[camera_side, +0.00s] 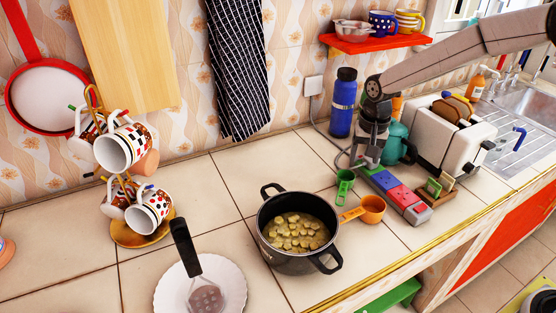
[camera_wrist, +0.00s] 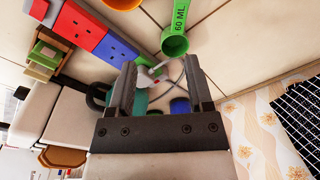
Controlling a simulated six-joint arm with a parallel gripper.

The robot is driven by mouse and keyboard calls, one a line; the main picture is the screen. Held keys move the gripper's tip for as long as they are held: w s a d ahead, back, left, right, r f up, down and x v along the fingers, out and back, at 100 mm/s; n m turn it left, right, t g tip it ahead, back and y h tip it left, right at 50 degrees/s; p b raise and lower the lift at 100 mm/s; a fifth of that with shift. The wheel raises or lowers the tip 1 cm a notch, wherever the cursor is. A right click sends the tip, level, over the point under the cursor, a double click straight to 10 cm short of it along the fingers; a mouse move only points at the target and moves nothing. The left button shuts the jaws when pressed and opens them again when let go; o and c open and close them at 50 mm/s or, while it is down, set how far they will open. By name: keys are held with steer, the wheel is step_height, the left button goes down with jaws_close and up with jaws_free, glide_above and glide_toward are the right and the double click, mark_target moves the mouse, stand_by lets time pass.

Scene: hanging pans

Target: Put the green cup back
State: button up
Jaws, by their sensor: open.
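An orange measuring cup (camera_side: 372,210) stands beside the pot.
The black pot (camera_side: 273,255) of yellow pieces stands in front. A mug tree (camera_side: 143,232) stands left. Counter behind the pot is clear.

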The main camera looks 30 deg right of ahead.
steer(key=s+d+n+t, duration=0.1)
steer(key=s+n, duration=0.6)
steer(key=s, duration=1.2)
steer(key=shift+s+f+t, duration=0.2)
steer(key=shift+s+t, duration=0.2)
steer(key=shift+t, duration=0.1)
